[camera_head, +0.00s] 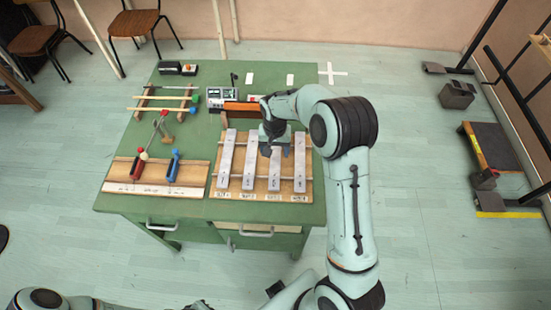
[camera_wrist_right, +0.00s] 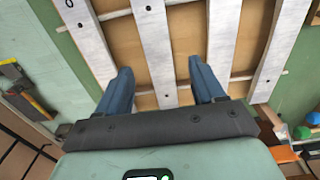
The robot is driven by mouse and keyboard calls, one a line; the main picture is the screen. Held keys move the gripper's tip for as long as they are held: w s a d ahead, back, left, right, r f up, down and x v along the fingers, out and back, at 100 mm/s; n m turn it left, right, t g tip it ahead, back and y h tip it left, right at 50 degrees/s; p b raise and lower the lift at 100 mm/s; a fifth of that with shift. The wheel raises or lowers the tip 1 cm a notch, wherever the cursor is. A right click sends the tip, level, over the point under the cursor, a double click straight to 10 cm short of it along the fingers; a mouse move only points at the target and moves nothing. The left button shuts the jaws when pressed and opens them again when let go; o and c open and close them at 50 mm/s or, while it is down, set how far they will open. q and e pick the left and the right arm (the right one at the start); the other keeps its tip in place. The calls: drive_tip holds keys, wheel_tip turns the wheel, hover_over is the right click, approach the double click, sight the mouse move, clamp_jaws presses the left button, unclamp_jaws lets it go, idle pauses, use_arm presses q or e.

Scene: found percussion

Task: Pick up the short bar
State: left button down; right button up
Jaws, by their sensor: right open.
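Several grey metal bars lie side by side across two rails on a wooden board (camera_head: 231,193) on the green table. The bars look close in length, so I cannot tell surely which is the short bar. My right gripper (camera_head: 271,150) is over the upper part of the third bar from the left (camera_head: 275,170). In the right wrist view my right gripper (camera_wrist_right: 163,85) is open, with one blue finger on each side of this bar (camera_wrist_right: 155,50). The fingers do not visibly grip it. The bar's near end is close to the gripper's dark body. My left gripper is not in view.
Neighbouring bars (camera_head: 300,165) lie close beside the fingers. Chairs (camera_head: 140,24) stand behind.

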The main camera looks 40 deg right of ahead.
sight(275, 160)
wheel_tip(275, 160, down, 4)
drive_tip(key=shift+s+f, duration=0.1)
clamp_jaws()
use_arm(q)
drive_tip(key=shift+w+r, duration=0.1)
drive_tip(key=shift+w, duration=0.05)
use_arm(e)
drive_tip(key=shift+r, duration=0.2)
